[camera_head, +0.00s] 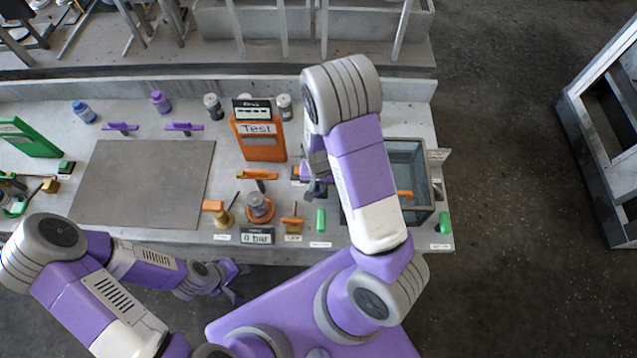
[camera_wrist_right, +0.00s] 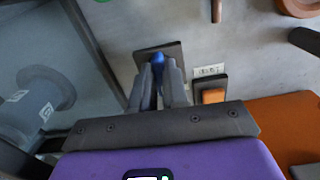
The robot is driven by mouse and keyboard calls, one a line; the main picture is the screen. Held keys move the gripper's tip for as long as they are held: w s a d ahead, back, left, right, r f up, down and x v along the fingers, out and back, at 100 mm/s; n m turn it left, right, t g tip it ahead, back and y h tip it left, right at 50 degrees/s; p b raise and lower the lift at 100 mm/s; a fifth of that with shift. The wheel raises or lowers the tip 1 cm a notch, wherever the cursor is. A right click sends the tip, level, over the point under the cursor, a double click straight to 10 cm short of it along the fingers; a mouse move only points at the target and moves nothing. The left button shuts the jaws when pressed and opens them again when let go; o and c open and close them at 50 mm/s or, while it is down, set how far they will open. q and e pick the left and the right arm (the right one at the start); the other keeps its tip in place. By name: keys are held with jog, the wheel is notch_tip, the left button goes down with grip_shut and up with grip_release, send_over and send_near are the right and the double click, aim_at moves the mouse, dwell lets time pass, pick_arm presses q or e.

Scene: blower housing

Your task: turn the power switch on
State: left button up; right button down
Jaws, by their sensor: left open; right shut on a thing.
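My right gripper (camera_wrist_right: 159,88) is shut on a small blue switch knob (camera_wrist_right: 157,58), which stands on a dark plate (camera_wrist_right: 144,57) on the bench top. In the head view my right gripper (camera_head: 318,182) points down between the orange Test box and the water tank, and my arm hides most of this spot. An orange switch piece (camera_wrist_right: 213,95) on another dark plate sits just right of the fingers, below a small white label (camera_wrist_right: 208,71). I cannot read which switch is the power switch. My left gripper (camera_head: 232,287) is open and empty in front of the bench edge.
The orange Test box (camera_head: 262,142) stands left of my right gripper. The water tank (camera_head: 407,150) stands to its right. An orange-based round part (camera_head: 259,207), a 0 bar display (camera_head: 257,236) and a green piece (camera_head: 320,220) are near the front edge. A grey mat (camera_head: 145,185) is bare.

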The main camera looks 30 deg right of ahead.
jog(key=m+p, duration=0.1)
jog(key=m, duration=0.4)
jog(key=shift+w+a+p, duration=0.1)
jog(key=shift+p, duration=0.2)
jog(key=shift+m, duration=0.4)
jog(key=c, duration=1.1)
grip_release()
jog(key=shift+c, duration=0.2)
jog(key=shift+r, duration=0.1)
notch_tip(320, 180, up, 7)
jog(key=shift+r+p, duration=0.2)
jog(key=shift+p, duration=0.95)
